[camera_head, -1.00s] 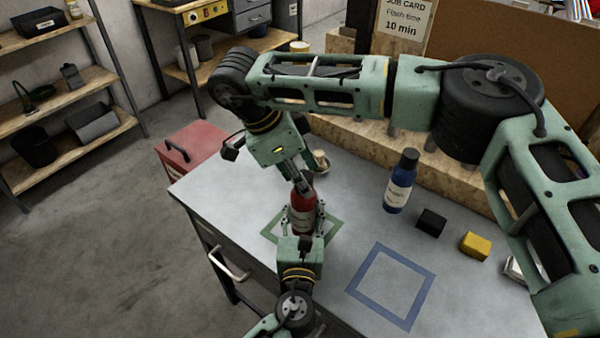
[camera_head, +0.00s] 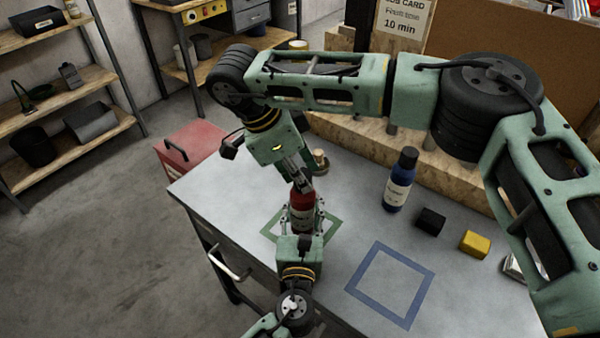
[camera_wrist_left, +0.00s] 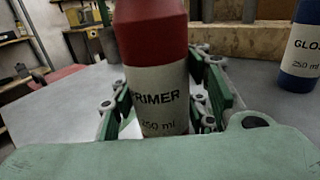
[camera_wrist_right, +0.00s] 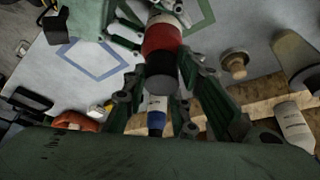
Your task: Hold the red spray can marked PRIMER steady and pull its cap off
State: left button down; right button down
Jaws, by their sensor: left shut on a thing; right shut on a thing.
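The red spray can (camera_head: 302,203) stands upright inside the green square outline on the bench. Its label reads PRIMER in the left wrist view (camera_wrist_left: 160,100). My left gripper (camera_head: 301,221) is shut around the can's body from the near side, with a finger on each flank. My right gripper (camera_head: 303,182) reaches down over the can's top and is shut on the dark cap (camera_wrist_right: 162,80). In the head view the right fingers largely hide the cap. In the right wrist view the cap lies in line with the red body; I cannot tell whether there is a gap.
A blue can (camera_head: 399,182) stands to the right. A black block (camera_head: 430,221), a yellow block (camera_head: 474,244) and an empty blue square outline (camera_head: 389,286) are near it. A small round wooden-looking object (camera_head: 320,160) sits behind. A red box (camera_head: 190,152) is beyond the bench's left edge.

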jog(key=shift+r, duration=0.15)
jog(key=shift+r, duration=0.9)
jog(key=shift+r, duration=2.05)
pick_arm(q)
jog(key=c, duration=0.9)
grip_release()
